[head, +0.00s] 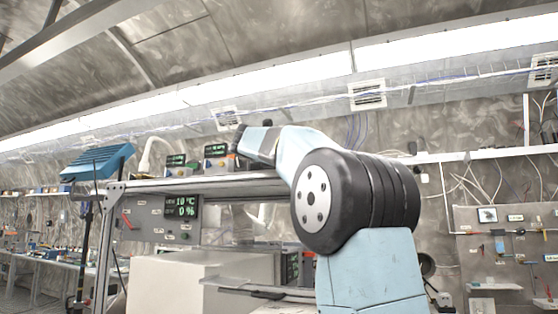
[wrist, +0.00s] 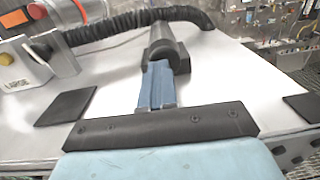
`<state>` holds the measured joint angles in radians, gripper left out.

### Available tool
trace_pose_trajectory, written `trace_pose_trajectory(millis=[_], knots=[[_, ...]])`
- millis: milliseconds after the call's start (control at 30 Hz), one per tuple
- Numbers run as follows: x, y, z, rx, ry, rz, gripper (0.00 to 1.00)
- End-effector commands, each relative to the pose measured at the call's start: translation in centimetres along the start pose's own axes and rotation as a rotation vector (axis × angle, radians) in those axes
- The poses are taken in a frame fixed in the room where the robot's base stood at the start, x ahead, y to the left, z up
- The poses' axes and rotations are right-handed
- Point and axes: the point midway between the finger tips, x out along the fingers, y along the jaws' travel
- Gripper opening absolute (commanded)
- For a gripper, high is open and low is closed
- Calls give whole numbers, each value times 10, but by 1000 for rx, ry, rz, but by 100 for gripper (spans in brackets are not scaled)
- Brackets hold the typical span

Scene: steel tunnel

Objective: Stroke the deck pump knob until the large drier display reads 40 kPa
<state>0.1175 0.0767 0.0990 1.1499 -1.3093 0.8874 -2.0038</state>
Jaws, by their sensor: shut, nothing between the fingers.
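In the wrist view my gripper (wrist: 158,66) has its blue fingers together, with nothing between them. They point at a grey cylindrical knob (wrist: 163,42) on the white deck (wrist: 225,75); whether they touch it I cannot tell. A black ribbed hose (wrist: 115,30) runs behind the knob. A pale box labelled LARGE (wrist: 25,70), with a yellow button, stands at the left. In the head view, two small units with green displays (head: 176,160) (head: 215,150) stand on the shelf; their digits are too small to read. My fingers are not clear there.
A panel display (head: 182,208) below the shelf reads 10 °C and 0 %. A blue lamp-like head (head: 98,162) stands left of the shelf. Dark pads (wrist: 66,106) (wrist: 303,106) lie on the deck either side of my gripper. The deck right of the knob is clear.

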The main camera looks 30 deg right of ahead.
Motion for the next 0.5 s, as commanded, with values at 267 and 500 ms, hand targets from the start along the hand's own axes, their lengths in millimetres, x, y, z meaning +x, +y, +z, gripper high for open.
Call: trace_pose_trajectory(millis=[267,500], knots=[[-22,2,0,-2,-1,-5,0],[-70,6,-1,-1,-1,0,0]])
